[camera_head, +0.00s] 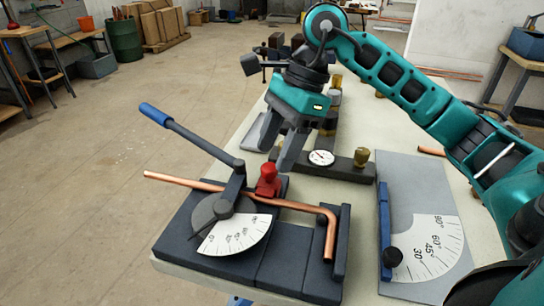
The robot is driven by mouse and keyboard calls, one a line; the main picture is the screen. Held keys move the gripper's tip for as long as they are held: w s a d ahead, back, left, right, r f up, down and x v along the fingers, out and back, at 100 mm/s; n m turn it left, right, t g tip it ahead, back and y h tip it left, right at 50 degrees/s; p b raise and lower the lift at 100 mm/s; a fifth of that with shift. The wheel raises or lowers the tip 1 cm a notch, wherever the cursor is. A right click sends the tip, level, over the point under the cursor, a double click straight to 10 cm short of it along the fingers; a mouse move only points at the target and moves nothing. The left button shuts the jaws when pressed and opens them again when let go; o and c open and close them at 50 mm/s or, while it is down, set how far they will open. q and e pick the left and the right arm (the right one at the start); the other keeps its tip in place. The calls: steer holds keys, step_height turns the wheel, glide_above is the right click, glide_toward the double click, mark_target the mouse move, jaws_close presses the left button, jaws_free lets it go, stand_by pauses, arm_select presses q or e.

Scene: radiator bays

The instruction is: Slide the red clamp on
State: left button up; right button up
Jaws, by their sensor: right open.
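The red clamp (268,182) sits on the dark bending tool (278,263), beside its lever pivot and close behind the copper tube (284,203). I cannot tell whether it grips the tube. The tube runs across the tool from the left and bends toward the front at its right end. My right gripper (274,158) is open and empty, pointing down above and just behind the clamp, and looks apart from it. My left gripper is not in view.
A lever with a blue handle (156,115) sticks up at the left of the tool. A dial gauge (321,157) and a brass fitting (361,157) stand behind it. A grey angle board (420,205) lies to the right. Dark parts crowd the back of the bench.

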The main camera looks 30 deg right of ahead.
steer(key=p+v, duration=0.1)
steer(key=v, duration=0.8)
steer(key=shift+r, duration=0.35)
